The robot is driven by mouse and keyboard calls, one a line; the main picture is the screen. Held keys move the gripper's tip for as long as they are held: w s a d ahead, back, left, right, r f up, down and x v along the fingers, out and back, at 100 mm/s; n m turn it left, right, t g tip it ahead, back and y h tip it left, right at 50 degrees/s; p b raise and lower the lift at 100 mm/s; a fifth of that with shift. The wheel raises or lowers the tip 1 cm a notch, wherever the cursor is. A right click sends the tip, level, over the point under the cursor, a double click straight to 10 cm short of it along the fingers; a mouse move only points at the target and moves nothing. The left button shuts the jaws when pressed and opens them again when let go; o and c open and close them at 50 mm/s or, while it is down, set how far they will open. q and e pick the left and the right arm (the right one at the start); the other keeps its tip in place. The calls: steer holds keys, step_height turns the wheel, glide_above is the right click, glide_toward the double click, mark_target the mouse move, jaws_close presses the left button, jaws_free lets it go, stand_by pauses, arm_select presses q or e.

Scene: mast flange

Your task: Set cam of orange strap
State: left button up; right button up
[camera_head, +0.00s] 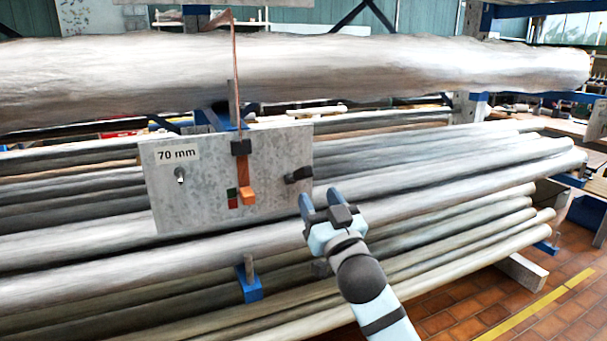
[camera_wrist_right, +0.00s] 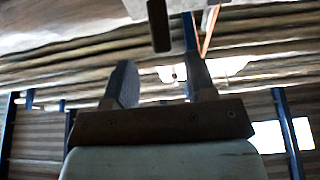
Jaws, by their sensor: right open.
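The orange strap (camera_head: 236,70) comes down over the large upper pole to a dark buckle (camera_head: 241,147) on a grey plate marked 70 mm (camera_head: 215,195). Its orange lower part (camera_head: 246,192) ends below the buckle; which part is the cam is not clear. A dark stub (camera_head: 298,175) sticks out at the plate's right side. My right gripper (camera_head: 319,196) is open and empty, just below and right of the stub, apart from it. In the right wrist view, its open fingers (camera_wrist_right: 160,68) point toward a dark block (camera_wrist_right: 158,26), with an orange strip (camera_wrist_right: 209,30) to the right.
A small red and green marker (camera_head: 232,198) is beside the strap's end. A metal peg (camera_head: 180,175) is on the plate's left. The large pole (camera_head: 400,68) spans above; several stacked poles (camera_head: 450,180) lie behind. Tiled floor (camera_head: 500,312) is at lower right.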

mark_target(303, 171)
steer(key=x, duration=0.8)
steer(key=shift+w+a, duration=0.15)
steer(key=shift+w, duration=0.1)
steer(key=shift+r, duration=0.1)
jaws_close()
